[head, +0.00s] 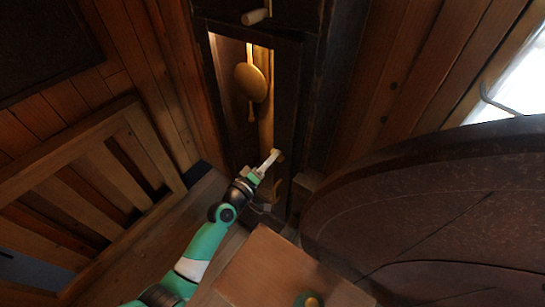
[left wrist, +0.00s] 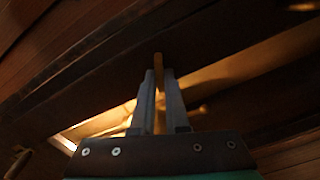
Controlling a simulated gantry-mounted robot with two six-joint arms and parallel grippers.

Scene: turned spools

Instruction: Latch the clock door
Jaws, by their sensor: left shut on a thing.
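The tall dark clock case (head: 313,60) stands at the back centre of the head view. Its narrow door frame (head: 285,100) surrounds a lit opening with a round brass pendulum bob (head: 250,84). My left gripper (head: 270,162) is at the lower right part of this frame. In the left wrist view my left gripper (left wrist: 160,97) is shut on a slim tan peg or knob (left wrist: 158,66), whose end shows between the fingertips. It also shows small at the fingertips in the head view (head: 277,153). I cannot tell whether the door is flush. My right gripper is out of view.
Another pale peg (head: 257,16) sticks out above the opening. A slatted wooden bench or rail (head: 75,180) stands left, a large dark round tabletop (head: 440,200) right. A wooden block-like surface (head: 275,270) lies in the foreground. Plank walls close in both sides.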

